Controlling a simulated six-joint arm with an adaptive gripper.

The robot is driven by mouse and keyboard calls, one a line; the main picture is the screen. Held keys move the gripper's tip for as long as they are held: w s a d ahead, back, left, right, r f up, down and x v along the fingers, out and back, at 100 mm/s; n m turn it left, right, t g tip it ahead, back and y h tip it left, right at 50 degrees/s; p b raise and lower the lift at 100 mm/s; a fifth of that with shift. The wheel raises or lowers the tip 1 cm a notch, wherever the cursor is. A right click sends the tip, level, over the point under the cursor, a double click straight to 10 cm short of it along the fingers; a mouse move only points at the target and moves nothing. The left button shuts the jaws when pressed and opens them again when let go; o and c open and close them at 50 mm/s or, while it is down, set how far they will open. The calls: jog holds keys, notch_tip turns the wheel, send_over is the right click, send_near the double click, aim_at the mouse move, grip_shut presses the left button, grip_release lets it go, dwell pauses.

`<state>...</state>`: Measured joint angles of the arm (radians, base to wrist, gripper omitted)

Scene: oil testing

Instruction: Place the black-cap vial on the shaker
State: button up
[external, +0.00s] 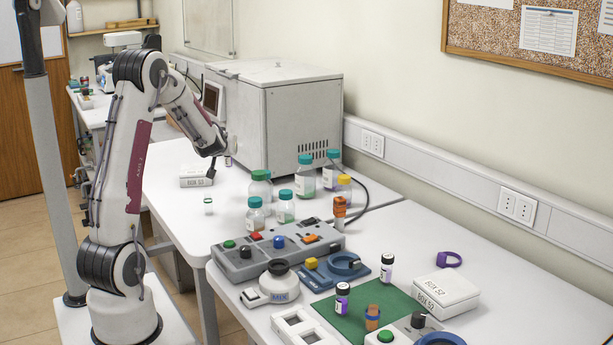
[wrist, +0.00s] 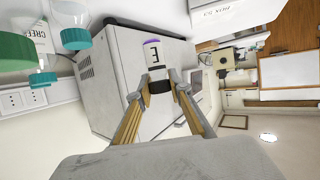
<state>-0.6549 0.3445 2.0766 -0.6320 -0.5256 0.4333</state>
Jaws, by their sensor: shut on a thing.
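In the wrist view my gripper (wrist: 160,78) is shut on a vial (wrist: 153,55) with a white label, a purple band and a dark cap end. The vial is held in the air with the large white oven behind it. In the external view my arm reaches to the back, and the vial (external: 228,160) shows small beside the oven front. My fingertips are hard to make out there. A round white device marked MIX (external: 284,296), with a dark cup on top, looks like the shaker; it stands on the front table, far from my gripper.
Two similar dark-capped vials (external: 342,299) (external: 387,268) stand around the green mat (external: 365,318). A grey button panel (external: 270,260) and teal-capped bottles (external: 285,207) stand between the oven (external: 285,115) and the MIX device. A white box (external: 445,292) lies at the right.

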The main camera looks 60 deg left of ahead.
jog(key=shift+f, duration=0.75)
notch_tip(320, 180, down, 6)
dwell(0.5)
jog(key=shift+f, duration=0.15)
jog(key=shift+f, duration=1.8)
jog(key=shift+f, duration=0.1)
jog(key=o, duration=1)
